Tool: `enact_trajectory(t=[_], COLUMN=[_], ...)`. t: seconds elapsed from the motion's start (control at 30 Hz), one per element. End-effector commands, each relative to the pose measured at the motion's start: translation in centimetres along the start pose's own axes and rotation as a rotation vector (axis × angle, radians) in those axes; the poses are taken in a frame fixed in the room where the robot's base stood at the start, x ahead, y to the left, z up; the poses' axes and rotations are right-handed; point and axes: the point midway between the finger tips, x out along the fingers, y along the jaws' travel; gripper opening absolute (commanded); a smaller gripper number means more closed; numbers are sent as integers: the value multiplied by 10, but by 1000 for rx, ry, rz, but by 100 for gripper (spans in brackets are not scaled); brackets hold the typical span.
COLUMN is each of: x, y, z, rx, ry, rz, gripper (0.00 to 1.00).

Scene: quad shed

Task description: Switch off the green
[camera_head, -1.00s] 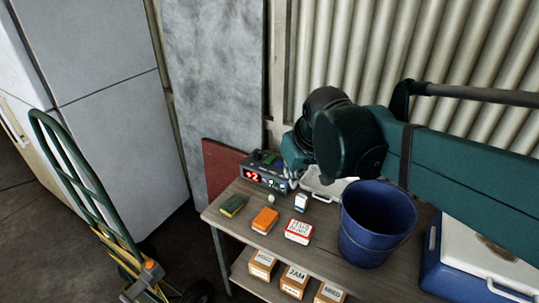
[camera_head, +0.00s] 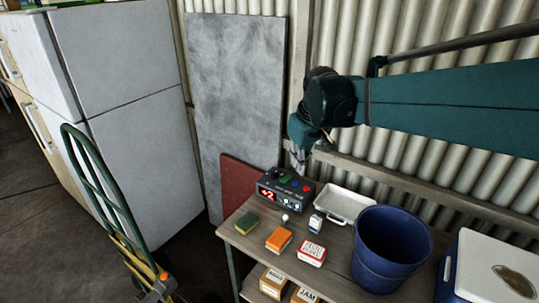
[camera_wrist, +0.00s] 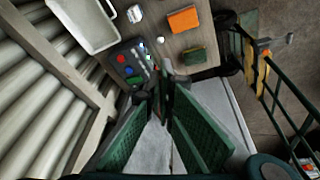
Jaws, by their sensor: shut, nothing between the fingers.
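A dark control box (camera_head: 270,199) with a red display reading like "+2" stands at the back left of the table. On its top are a green button (camera_head: 283,177), a blue button (camera_head: 295,182) and a red button (camera_head: 306,188). The wrist view shows the red (camera_wrist: 121,58), blue (camera_wrist: 128,70) and green (camera_wrist: 134,81) buttons in a row. My gripper (camera_head: 301,167) is shut and empty, pointing down above and behind the box, apart from the buttons as far as I can tell. In the wrist view its fingertips (camera_wrist: 161,88) are right of the green button.
A white tray (camera_head: 346,203) and a blue bucket (camera_head: 391,240) stand right of the box. A sponge (camera_head: 247,223), an orange block (camera_head: 279,239) and small cartons lie in front on the table (camera_head: 330,277). Panels and a corrugated wall close off the back.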

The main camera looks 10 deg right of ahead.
Motion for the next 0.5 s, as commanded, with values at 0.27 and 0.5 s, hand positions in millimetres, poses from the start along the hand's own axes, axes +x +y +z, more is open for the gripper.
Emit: enact_trajectory(t=[0.27, 0.5], x=[9, 20], y=[16, 29], z=[-33, -59], rx=[-46, -87], ry=[-39, -73], rz=[-22, -43], gripper=[0, 0])
